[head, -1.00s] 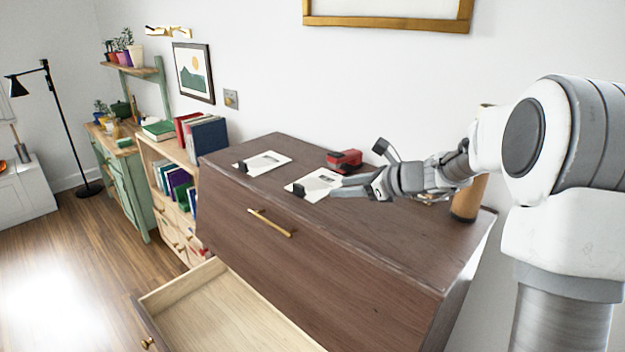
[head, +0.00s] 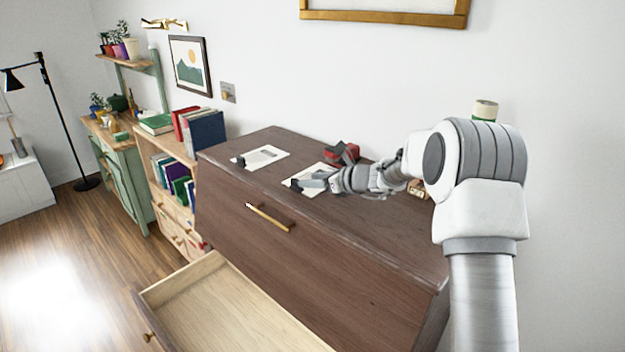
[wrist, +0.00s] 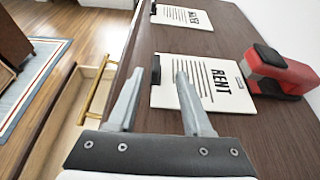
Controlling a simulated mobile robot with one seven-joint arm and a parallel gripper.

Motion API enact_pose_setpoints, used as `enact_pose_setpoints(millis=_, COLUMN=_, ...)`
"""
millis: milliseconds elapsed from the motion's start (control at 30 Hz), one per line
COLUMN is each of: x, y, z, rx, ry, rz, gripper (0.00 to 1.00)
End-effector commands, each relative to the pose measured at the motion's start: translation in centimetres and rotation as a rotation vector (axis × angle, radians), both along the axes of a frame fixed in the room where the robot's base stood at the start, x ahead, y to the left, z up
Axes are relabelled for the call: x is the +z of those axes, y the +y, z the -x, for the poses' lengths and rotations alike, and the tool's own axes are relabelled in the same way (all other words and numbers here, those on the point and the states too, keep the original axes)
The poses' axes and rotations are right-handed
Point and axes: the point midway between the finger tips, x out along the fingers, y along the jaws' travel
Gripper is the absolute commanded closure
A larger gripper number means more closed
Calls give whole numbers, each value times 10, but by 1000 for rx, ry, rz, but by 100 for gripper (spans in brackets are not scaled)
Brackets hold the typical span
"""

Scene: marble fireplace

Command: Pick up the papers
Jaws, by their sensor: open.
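Two white papers lie flat on the dark wooden dresser top. The nearer paper (head: 312,178) has a black clip at its front edge; in the wrist view this paper (wrist: 222,97) reads "RENT". The farther paper (head: 262,157) lies to its left, also with a black clip, and shows at the top of the wrist view (wrist: 184,16). My gripper (wrist: 155,80) is open and empty. Its right finger overlaps the nearer paper in the wrist view, and its left finger is over the dresser's front edge. Contact with the paper cannot be told.
A red and black stapler (wrist: 282,72) sits right beside the nearer paper. The dresser (head: 350,235) has a brass handle (head: 268,216) and an open, empty drawer (head: 215,305) below. A bookshelf (head: 170,160) stands to the left.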

Motion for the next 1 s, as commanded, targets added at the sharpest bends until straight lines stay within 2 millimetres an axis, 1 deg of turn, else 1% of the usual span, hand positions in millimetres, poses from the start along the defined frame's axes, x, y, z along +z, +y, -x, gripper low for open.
enact_pose_setpoints(millis=200, x=-17, y=22, z=-13, rx=2, ry=3, rz=0, gripper=50)
enact_pose_setpoints(millis=300, x=-21, y=29, z=-21, rx=1, ry=1, rz=0, gripper=50)
enact_pose_setpoints(millis=433, x=-25, y=34, z=-27, rx=0, ry=1, rz=1, gripper=50)
enact_pose_setpoints(millis=667, x=-26, y=35, z=-28, rx=-1, ry=0, rz=1, gripper=50)
enact_pose_setpoints(millis=767, x=-26, y=35, z=-28, rx=0, ry=1, rz=1, gripper=66)
enact_pose_setpoints(millis=800, x=-26, y=35, z=-28, rx=0, ry=1, rz=1, gripper=73)
enact_pose_setpoints(millis=933, x=-26, y=35, z=-27, rx=0, ry=1, rz=1, gripper=97)
enact_pose_setpoints(millis=967, x=-26, y=35, z=-27, rx=0, ry=1, rz=1, gripper=100)
enact_pose_setpoints(millis=1000, x=-26, y=35, z=-27, rx=0, ry=1, rz=1, gripper=100)
